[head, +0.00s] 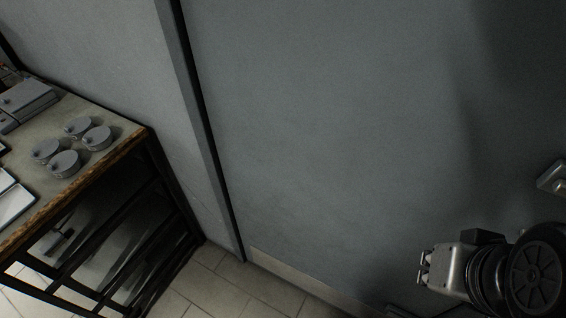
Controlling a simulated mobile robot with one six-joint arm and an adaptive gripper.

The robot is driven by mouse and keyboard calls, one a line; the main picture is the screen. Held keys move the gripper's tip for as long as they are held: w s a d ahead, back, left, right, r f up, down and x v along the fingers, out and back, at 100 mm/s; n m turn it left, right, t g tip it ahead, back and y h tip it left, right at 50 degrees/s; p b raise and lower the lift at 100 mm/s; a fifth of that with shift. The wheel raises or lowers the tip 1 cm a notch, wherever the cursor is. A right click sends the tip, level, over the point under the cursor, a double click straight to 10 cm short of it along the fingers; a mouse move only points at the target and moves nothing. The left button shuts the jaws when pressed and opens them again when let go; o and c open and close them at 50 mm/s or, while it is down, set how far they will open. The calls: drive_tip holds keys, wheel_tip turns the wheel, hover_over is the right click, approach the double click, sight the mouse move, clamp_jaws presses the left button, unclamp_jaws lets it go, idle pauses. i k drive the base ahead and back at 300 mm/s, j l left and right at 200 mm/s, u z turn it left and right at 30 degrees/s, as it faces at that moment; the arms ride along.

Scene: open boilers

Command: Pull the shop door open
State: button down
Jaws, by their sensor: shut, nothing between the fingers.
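The shop door (330,130) is a broad, plain grey panel that fills the middle and right of the head view. A dark vertical gap runs along its left side, next to the frame. The door looks closed. My gripper (425,268) is at the lower right, in front of the door, pointing left. It is shut and holds nothing; I cannot tell whether it touches the door. A small metal fitting (553,180) is cut off by the right edge; I cannot tell whether it is the door's handle.
A table (140,140) with a wooden edge and dark metal legs stands at the left, near the wall. Several small lidded round tins (65,163) and pale trays (12,203) are on it. Tiled floor (215,285) shows below, clear between table and door.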

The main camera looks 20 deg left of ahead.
sight(354, 139)
drive_tip(key=u, duration=0.65)
drive_tip(key=i+j+z, duration=0.1)
drive_tip(key=z, duration=0.3)
drive_tip(key=j+z, duration=0.25)
drive_tip(key=z, duration=0.15)
drive_tip(key=k+j+z, duration=0.1)
drive_tip(key=z, duration=0.15)
drive_tip(key=k+j+z, duration=0.1)
drive_tip(key=j+z, duration=0.2)
drive_tip(key=i+l+u, duration=0.25)
